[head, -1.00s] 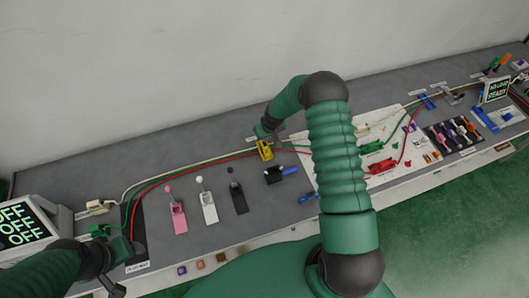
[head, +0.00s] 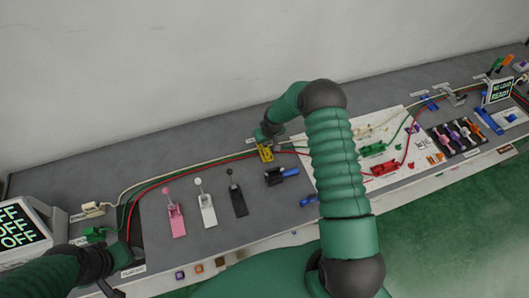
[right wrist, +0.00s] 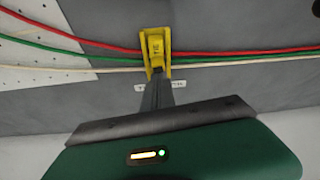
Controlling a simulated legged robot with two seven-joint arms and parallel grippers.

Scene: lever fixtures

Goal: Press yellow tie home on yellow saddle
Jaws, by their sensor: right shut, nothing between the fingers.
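The yellow saddle (head: 264,155) stands on the grey bench, with the red, green and white cables passing through it. In the right wrist view the yellow tie (right wrist: 155,45) lies across the top of the yellow saddle (right wrist: 168,72), over the cables. My right gripper (right wrist: 155,78) is shut and empty, its fingertips at the near edge of the tie; whether they touch it I cannot tell. In the head view my right gripper (head: 262,137) is just behind the saddle, partly hidden by its wrist. My left gripper (head: 115,288) is at the lower left; its fingers are mostly cut off.
Pink (head: 176,219), white (head: 208,209) and black (head: 238,201) levers stand left of the saddle. A white board (head: 330,180) with red and green parts lies further right. A screen (head: 20,232) stands far left.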

